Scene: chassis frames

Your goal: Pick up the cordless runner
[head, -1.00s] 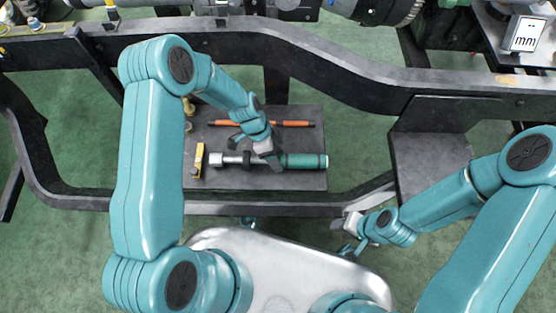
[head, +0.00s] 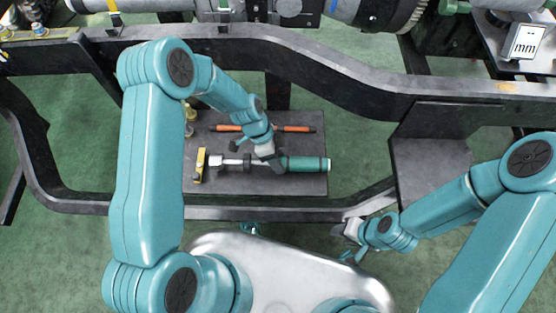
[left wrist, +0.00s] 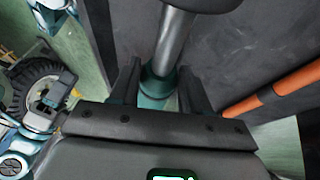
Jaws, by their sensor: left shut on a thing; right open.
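The cordless runner is a tool with a teal handle (head: 307,164), a silver shaft and a pale head (head: 215,161). It lies lengthwise on a dark grey tray (head: 310,184). My left gripper (head: 262,158) is over its middle, shut on it where the shaft meets the handle. In the left wrist view the silver shaft (left wrist: 175,45) and a teal collar (left wrist: 157,84) sit between the two dark fingers (left wrist: 160,85). I cannot tell whether the tool is clear of the tray. My right gripper (head: 346,240) is open and empty, below the frame rail.
An orange bar (head: 295,129) lies behind the tool, also in the left wrist view (left wrist: 285,88). Brass-coloured parts (head: 189,118) are at the tray's left. Dark chassis rails (head: 340,70) run behind and in front.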

